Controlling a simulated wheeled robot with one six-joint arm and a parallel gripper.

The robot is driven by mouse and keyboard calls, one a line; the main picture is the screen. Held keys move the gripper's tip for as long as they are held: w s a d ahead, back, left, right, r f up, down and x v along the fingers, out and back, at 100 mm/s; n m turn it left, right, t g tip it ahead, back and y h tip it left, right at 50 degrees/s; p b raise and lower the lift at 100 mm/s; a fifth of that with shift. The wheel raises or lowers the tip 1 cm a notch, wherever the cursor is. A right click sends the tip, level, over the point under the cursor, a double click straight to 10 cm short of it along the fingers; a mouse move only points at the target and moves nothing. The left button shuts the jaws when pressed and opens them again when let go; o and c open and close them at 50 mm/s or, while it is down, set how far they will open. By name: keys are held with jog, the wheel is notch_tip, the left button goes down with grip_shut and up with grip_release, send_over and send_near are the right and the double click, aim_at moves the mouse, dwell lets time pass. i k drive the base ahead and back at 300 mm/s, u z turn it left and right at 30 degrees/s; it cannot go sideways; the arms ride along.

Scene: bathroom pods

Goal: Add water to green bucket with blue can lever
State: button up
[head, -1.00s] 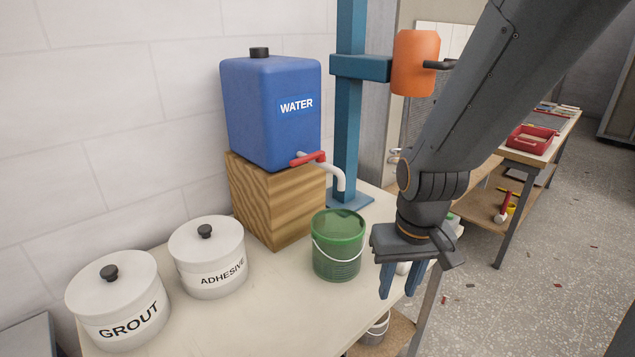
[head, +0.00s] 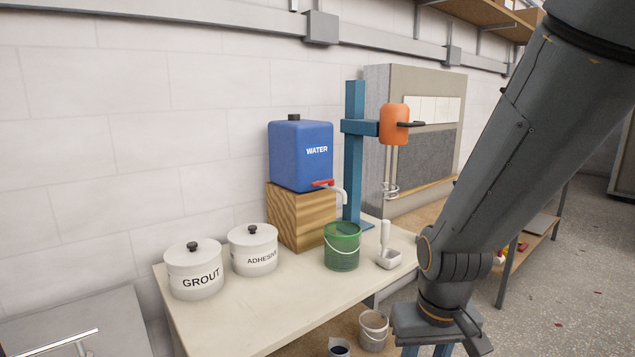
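The blue water can (head: 299,157) stands on a wooden block (head: 303,217). Its red lever (head: 323,183) sits on top of a pale spout (head: 341,194) at its lower right. The green bucket (head: 342,249) stands upright on the table under and slightly in front of the spout's end. No water stream shows, and I cannot tell what the bucket holds. My gripper (head: 427,351) is at the bottom edge, right of and nearer than the bucket, pointing down. Its blue fingers are apart with nothing visible between them; their tips are cut off.
Grout (head: 194,273) and adhesive (head: 253,250) pots stand left on the table (head: 255,310). A blue mixer stand (head: 354,150) with an orange motor (head: 394,124) rises behind. Pails (head: 373,331) sit on the lower shelf.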

aim_at(331, 181)
jog(key=z, duration=0.65)
jog(key=i, duration=1.15)
jog(key=u, duration=0.1)
